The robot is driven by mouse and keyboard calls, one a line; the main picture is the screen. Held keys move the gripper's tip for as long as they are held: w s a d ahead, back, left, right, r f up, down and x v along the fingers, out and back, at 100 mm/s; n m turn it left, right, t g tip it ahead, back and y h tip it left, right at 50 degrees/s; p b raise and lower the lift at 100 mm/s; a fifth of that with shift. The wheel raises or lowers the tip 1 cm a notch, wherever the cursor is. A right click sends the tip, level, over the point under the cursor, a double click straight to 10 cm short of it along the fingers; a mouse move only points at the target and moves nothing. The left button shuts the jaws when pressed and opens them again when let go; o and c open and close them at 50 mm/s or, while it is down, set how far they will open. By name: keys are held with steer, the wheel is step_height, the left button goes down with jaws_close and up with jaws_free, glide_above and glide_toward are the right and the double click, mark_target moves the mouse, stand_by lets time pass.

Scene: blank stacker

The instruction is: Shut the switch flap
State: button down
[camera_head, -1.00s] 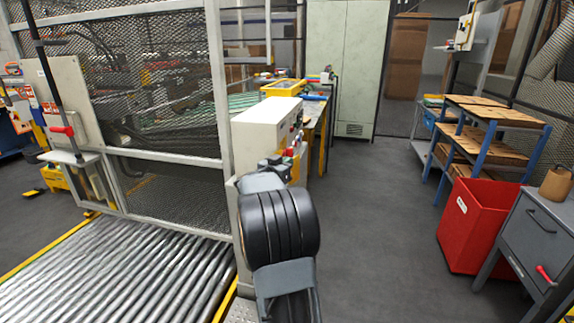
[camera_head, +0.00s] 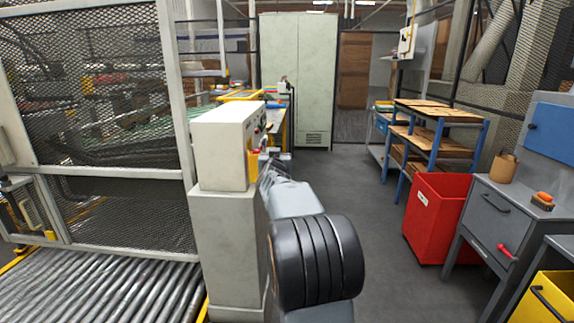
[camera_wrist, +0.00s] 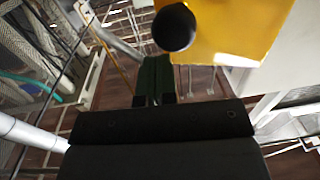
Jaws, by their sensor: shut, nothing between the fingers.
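The switch flap is a yellow plate (camera_wrist: 235,32) close up at the upper right of the wrist view, beside a pale box wall. A round black knob (camera_wrist: 174,27) shows at its left edge. In the camera_head view a small part of the yellow flap (camera_head: 253,165) shows at the right side of the white control box (camera_head: 222,147). It appears to stand out from the box; its exact angle is unclear. My gripper (camera_wrist: 157,62) is shut and empty, its fingers just below the knob in the picture. I cannot tell whether they touch. My arm hides part of the box's front.
The control box stands on a grey pedestal (camera_head: 225,240) beside a mesh fence (camera_head: 90,90) and a roller conveyor (camera_head: 100,290). A red bin (camera_head: 435,215), a grey drawer unit (camera_head: 490,222) and a wooden-topped shelf (camera_head: 435,110) stand at right. The floor between is clear.

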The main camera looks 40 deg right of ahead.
steer(key=d+p+x, duration=0.1)
steer(key=p+x, duration=0.2)
steer(key=x, duration=0.4)
steer(key=shift+d+p, duration=0.2)
steer(key=shift+p, duration=0.1)
stand_by(1.7)
